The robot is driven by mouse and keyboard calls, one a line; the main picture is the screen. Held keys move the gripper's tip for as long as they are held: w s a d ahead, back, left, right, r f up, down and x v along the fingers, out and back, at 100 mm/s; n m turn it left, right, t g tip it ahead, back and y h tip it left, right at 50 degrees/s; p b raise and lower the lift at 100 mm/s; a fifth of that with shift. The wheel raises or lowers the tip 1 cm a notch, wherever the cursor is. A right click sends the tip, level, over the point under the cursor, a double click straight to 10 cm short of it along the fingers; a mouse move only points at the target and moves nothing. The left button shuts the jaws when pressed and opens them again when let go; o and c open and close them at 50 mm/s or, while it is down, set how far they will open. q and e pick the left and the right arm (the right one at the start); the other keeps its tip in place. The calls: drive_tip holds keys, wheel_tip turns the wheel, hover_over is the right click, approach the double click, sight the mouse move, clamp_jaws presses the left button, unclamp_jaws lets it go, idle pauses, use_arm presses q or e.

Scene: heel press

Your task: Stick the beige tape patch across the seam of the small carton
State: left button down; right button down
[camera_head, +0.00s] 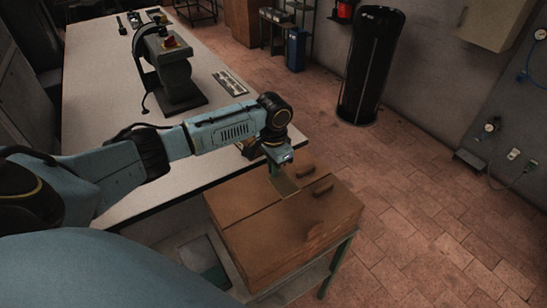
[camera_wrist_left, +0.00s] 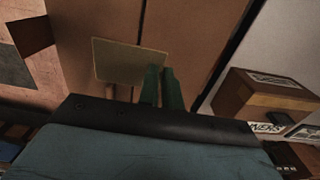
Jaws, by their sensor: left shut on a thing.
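A brown carton (camera_head: 245,200) stands low beside the table, with a thin seam line across its top. The carton top (camera_wrist_left: 80,20) fills much of the left wrist view, where the seam runs up behind the patch. My left gripper (camera_head: 275,169) is over the carton, its green fingers (camera_wrist_left: 162,85) shut on the beige tape patch (camera_head: 285,185). The flat square patch (camera_wrist_left: 128,60) sticks out past the fingers and overlaps the seam in the wrist view. I cannot tell whether it touches the carton. My right gripper is not in view.
A labelled brown box (camera_wrist_left: 265,95) stands near the carton. The pale table (camera_head: 100,85) carries a grey press (camera_head: 172,75) and a slotted strip (camera_head: 230,83).

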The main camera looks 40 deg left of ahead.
use_arm(q)
drive_tip(key=b, duration=0.6)
hover_over(273, 191)
drive_tip(key=shift+w+f, duration=0.1)
drive_tip(key=shift+f, duration=3.05)
drive_tip(key=shift+f+p, duration=0.1)
drive_tip(key=shift+p, duration=0.4)
drive_tip(key=shift+f, duration=0.35)
drive_tip(key=shift+s+f+p, duration=0.2)
drive_tip(key=shift+p, duration=0.1)
drive_tip(key=c, duration=1.5)
unclamp_jaws()
drive_tip(key=shift+w+r, duration=0.1)
drive_tip(key=o, duration=0.5)
drive_tip(key=shift+c, duration=0.2)
